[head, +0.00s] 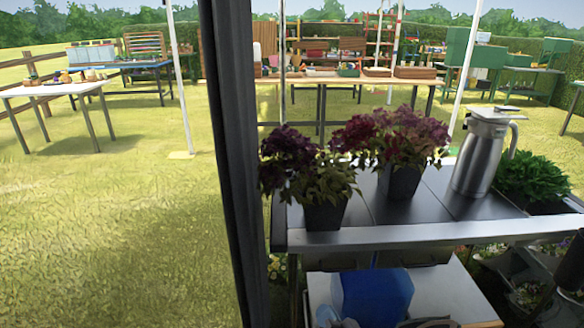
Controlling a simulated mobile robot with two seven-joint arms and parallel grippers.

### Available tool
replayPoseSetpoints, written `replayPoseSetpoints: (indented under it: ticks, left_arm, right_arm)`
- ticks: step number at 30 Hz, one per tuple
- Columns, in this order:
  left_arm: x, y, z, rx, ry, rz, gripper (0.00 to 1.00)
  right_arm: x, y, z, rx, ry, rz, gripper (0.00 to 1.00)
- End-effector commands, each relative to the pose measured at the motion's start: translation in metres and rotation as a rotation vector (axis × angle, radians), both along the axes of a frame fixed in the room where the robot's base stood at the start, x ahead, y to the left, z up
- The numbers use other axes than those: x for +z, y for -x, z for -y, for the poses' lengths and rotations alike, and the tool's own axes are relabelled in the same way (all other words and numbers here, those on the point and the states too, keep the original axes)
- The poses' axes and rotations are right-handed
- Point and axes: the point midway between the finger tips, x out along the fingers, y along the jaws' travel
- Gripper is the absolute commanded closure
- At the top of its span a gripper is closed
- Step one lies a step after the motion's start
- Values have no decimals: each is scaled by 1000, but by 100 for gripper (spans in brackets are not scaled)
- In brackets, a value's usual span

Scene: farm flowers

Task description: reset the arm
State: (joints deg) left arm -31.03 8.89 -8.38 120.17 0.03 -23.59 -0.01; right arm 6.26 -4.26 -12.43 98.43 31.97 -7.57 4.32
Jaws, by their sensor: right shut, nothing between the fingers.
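My right gripper (572,265) shows as a dark shape cut off by the right edge of the head view. It is shut and empty, in front of the lower right planters. My left gripper is not in view.
A dark metal table (440,205) stands close at right. It carries two potted purple-flowered plants (325,180) (400,145), a steel jug (482,155) and leafy greens (535,178). A blue container (372,297) sits below.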

Motion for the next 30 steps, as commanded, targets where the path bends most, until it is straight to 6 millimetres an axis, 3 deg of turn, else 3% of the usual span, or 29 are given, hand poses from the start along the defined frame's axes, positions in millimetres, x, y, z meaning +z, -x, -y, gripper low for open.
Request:
replayPoseSetpoints:
  ticks: [6,15,22,25,30]
  left_arm:
    - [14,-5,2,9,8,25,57]
    - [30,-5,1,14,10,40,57]
    - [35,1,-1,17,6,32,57]
    - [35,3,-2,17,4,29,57]
    - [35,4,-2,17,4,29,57]
  right_arm:
    - [-16,74,81,-7,475,-82,100]
    - [-32,187,170,-35,835,-248,100]
    - [-51,250,196,-19,873,-358,100]
    - [-55,261,198,-16,874,-379,100]
    - [-56,263,198,-16,873,-384,100]
